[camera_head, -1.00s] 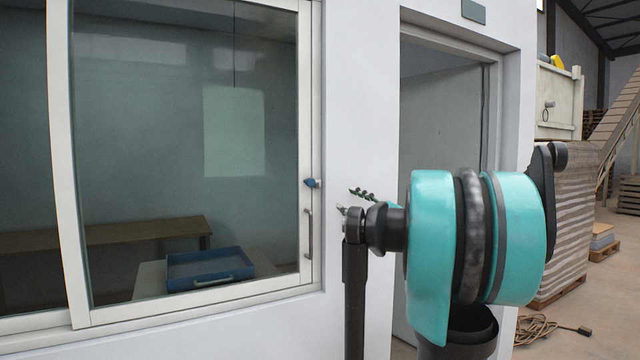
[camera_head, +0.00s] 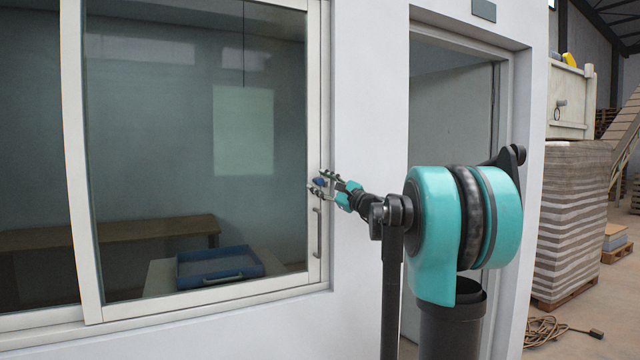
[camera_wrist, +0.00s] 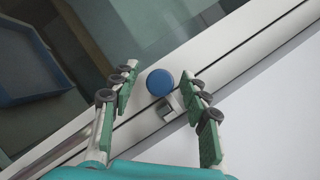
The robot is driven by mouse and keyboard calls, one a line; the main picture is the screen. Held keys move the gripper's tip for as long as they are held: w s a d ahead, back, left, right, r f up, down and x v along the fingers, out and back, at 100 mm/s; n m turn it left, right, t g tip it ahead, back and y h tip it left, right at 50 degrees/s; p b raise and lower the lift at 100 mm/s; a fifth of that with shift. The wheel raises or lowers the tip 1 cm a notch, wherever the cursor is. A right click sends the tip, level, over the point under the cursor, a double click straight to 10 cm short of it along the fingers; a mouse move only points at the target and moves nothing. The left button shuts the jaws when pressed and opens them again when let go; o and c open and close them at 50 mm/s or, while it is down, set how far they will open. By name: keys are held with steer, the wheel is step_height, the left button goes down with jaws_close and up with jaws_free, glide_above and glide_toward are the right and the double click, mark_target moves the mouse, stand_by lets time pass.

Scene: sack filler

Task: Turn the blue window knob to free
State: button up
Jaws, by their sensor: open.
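The blue window knob (camera_wrist: 160,82) is on the white frame (camera_wrist: 240,42) of the sliding window. In the wrist view it lies between the fingertips of my gripper (camera_wrist: 161,81), with a gap on both sides. A small metal piece (camera_wrist: 172,108) sits just beside the knob. In the head view my gripper (camera_head: 322,184) is at the window's right edge, around the blue knob (camera_head: 319,181), which it partly hides. My gripper is open and holds nothing.
A grey pull handle (camera_head: 317,233) is on the frame below the knob. Behind the glass are a blue tray (camera_head: 215,268) and a brown bench (camera_head: 110,233). A doorway (camera_head: 450,120) opens to the right. A wrapped stack (camera_head: 570,220) stands farther right.

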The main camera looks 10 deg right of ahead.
steer(key=shift+w+a, duration=0.15)
jaws_close()
